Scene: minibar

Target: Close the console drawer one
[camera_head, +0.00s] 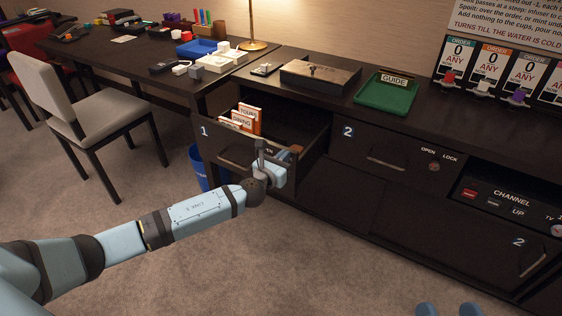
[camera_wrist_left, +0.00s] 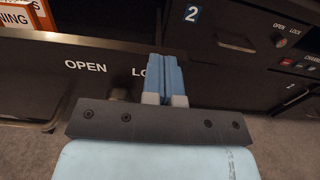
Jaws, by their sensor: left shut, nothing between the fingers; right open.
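Console drawer one (camera_head: 228,150), marked with a 1, is pulled out of the dark console, and its inside shows from above. Orange and white booklets (camera_head: 247,119) stand in it. My left gripper (camera_head: 285,160) is at the right end of the drawer front, shut and empty. In the left wrist view its blue fingers (camera_wrist_left: 166,80) lie together over the drawer front (camera_wrist_left: 85,85), covering part of the OPEN/LOCK label. I cannot tell whether they touch it. My right gripper (camera_head: 449,309) shows only as two blue tips set apart at the bottom edge, open.
Drawer two (camera_head: 375,147) is shut, to the right of drawer one. A green tray (camera_head: 386,108) and a dark box (camera_head: 320,76) sit on the console top. A blue bin (camera_head: 200,170) stands below drawer one. A chair (camera_head: 90,112) stands at left. The carpet in front is clear.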

